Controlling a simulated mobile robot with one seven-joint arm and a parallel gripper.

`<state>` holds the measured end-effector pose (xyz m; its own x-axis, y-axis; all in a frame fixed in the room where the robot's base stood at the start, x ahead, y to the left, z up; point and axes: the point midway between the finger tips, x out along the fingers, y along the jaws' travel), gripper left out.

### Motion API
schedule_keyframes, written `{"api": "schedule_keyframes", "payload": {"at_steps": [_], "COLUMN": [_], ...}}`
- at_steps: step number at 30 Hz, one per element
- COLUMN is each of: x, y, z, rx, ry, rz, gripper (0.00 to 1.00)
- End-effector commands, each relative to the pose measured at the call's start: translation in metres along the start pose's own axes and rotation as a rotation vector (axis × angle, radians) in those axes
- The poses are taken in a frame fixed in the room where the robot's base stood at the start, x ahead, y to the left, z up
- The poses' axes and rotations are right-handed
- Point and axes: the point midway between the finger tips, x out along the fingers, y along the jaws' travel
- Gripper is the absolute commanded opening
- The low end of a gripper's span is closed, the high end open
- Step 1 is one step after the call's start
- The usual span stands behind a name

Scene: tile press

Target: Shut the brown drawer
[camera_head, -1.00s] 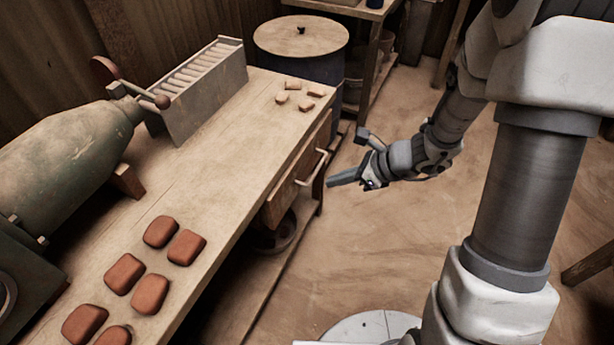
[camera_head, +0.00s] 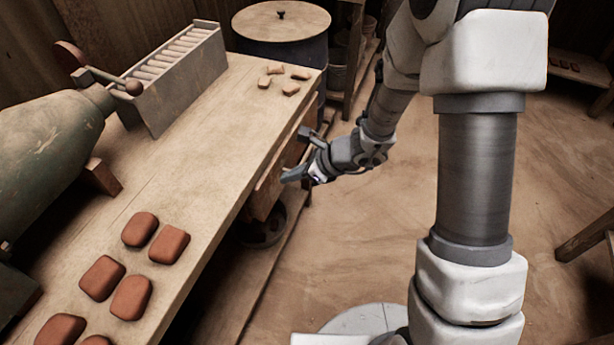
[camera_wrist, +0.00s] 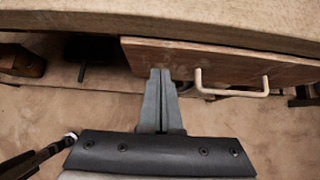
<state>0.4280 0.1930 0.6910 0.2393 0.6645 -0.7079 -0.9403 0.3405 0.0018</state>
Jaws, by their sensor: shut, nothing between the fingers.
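The brown drawer (camera_head: 263,196) is under the front edge of the workbench (camera_head: 215,135). Its front seems to stand out a little from the bench edge. In the wrist view the drawer front (camera_wrist: 215,60) runs from the middle to the right, with a pale bar handle (camera_wrist: 232,93) on it. My gripper (camera_head: 286,177) is at the drawer front, its fingers shut and empty. In the wrist view the fingertips (camera_wrist: 160,74) overlap the drawer front, left of the handle. I cannot tell whether they touch it. In the head view my gripper and wrist hide the handle.
Several red-brown tiles (camera_head: 131,298) lie on the near bench, and several pale pieces (camera_head: 290,89) at its far end. A slotted rack (camera_head: 185,85) and green machine (camera_head: 45,145) stand on the left. A lidded barrel (camera_head: 281,50) is behind the bench. The floor (camera_head: 370,235) right of it is open.

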Motion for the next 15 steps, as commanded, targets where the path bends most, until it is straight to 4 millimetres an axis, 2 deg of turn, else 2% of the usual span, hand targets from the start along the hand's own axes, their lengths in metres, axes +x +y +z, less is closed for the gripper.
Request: {"api": "schedule_keyframes", "payload": {"at_steps": [1, 6, 15], "x": [0.005, 0.015, 0.018], "y": [0.0, 0.0, -0.001], "z": [0.007, 0.018, 0.021], "rx": [-0.004, -0.002, 0.0], "ry": [-0.003, -0.001, -0.001], "rz": [0.0, -0.001, -0.002], "gripper": [0.0, 0.0, 0.0]}}
